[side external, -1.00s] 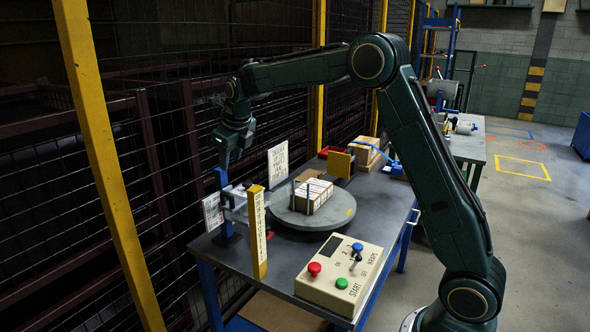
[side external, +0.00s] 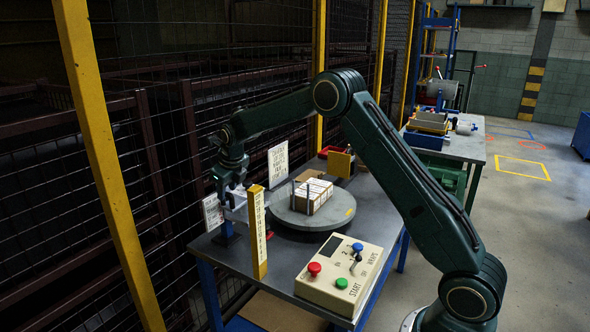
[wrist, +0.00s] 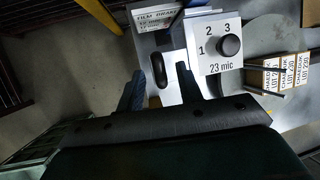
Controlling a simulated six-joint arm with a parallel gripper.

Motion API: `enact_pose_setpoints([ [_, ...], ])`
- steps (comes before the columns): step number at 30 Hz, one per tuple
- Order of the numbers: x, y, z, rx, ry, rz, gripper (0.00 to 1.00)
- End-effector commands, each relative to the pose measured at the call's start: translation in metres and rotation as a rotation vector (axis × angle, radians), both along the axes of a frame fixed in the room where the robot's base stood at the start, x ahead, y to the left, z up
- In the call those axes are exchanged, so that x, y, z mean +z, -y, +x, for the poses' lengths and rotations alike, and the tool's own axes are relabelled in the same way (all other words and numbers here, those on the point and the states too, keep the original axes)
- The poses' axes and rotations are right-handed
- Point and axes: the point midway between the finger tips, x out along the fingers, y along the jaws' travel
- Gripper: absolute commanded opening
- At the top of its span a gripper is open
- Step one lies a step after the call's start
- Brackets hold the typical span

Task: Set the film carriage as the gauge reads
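The film carriage (side external: 236,207) is at the left end of the bench on a blue mast. In the wrist view its white plate (wrist: 212,60) carries a black knob (wrist: 229,45), the numbers 1, 2, 3 and "23 mic". A dark oval handle (wrist: 159,70) is beside the plate. My gripper (side external: 231,190) is just above the carriage. In the wrist view its fingers (wrist: 160,78) are open, one on each side of the handle; I cannot tell whether they touch it. A yellow post (side external: 258,232) bears a white marked strip, too small to read.
A grey turntable (side external: 337,215) with stacked cartons (side external: 313,193) stands right of the carriage. A control box (side external: 338,277) with coloured buttons is at the front. White signs (side external: 278,160) stand near the mesh fence. The turntable is close to the carriage.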

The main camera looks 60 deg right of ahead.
Motion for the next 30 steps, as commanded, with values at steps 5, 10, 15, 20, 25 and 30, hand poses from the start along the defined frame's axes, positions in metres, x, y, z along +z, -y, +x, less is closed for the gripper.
enact_pose_setpoints([
  [5,-0.006,0.001,0.003,0.000,0.001,0.000,0.36],
  [10,-0.006,0.001,0.003,0.000,0.001,0.000,0.36],
  [15,-0.006,0.001,0.003,0.000,0.001,0.000,0.20],
  [20,-0.006,0.001,0.002,0.000,0.001,0.000,0.00],
  [25,-0.007,0.001,0.002,0.000,0.000,0.000,0.00],
  [30,-0.030,0.001,0.002,-0.001,-0.005,0.001,0.00],
])
